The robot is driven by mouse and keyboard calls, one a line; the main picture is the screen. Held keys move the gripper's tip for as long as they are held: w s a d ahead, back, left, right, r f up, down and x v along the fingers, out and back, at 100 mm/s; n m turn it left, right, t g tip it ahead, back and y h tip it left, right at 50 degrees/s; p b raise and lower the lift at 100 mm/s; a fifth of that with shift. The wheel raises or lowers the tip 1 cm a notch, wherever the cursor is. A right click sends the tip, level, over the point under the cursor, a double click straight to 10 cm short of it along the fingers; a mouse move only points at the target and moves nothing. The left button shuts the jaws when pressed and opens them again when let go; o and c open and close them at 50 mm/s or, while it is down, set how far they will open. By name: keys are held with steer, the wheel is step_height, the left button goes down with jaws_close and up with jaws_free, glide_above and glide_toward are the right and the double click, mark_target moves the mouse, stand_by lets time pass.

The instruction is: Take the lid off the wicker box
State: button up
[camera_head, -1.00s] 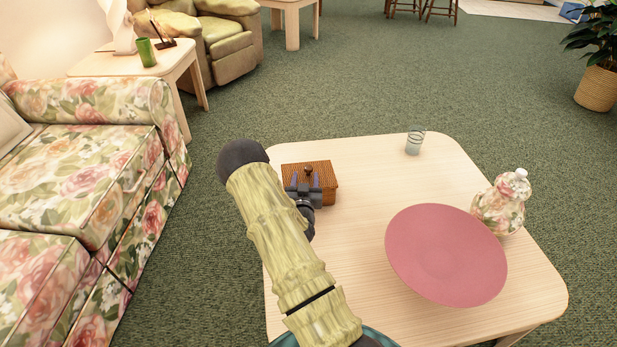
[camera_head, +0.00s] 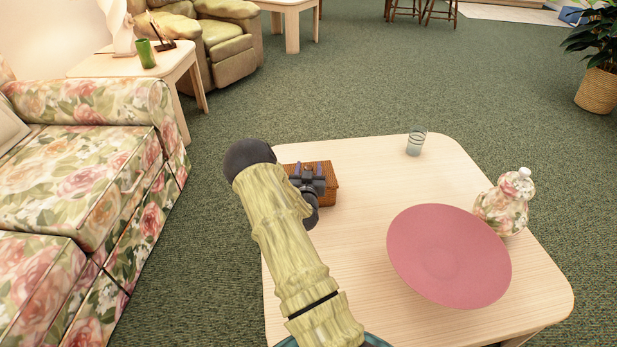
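The wicker box (camera_head: 329,192) is small, brown and woven, and stands at the far left corner of the light wood table. Its lid (camera_head: 326,168) is on top, with a dark round knob (camera_head: 308,168) partly hidden by my gripper. My gripper (camera_head: 308,169) is over the lid, with its two bluish fingers on either side of the knob. Whether the fingers touch the knob is too small to tell. My arm hides the box's left and near parts.
On the table (camera_head: 370,165) stand a glass (camera_head: 416,142) at the back, a large pink plate (camera_head: 449,255) and a floral bottle (camera_head: 503,205) at the right. A floral sofa (camera_head: 90,180) is at the left. The table between box and glass is clear.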

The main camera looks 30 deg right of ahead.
mark_target(308, 167)
jaws_close()
step_height(308, 167, up, 10)
steer(key=p, duration=0.4)
stand_by(0.8)
steer(key=s+a+f+n+t+y, duration=0.1)
steer(key=s+a+f+y, duration=0.1)
steer(key=a, duration=0.8)
steer(key=s+a+f+n+t+y, duration=0.1)
steer(key=s+a+f+n+y, duration=0.15)
steer(key=a, duration=0.75)
steer(key=s+a+f+n+t+y, duration=0.1)
steer(key=s+a+f, duration=0.1)
steer(key=a, duration=0.8)
step_height(308, 167, up, 28)
steer(key=w+n+y+p, duration=0.1)
steer(key=n+y+p, duration=0.2)
steer(key=p, duration=3.5)
steer(key=shift+w+a+f+t+y, duration=0.2)
steer(key=shift+w+t+y, duration=0.1)
steer(key=shift+y, duration=0.85)
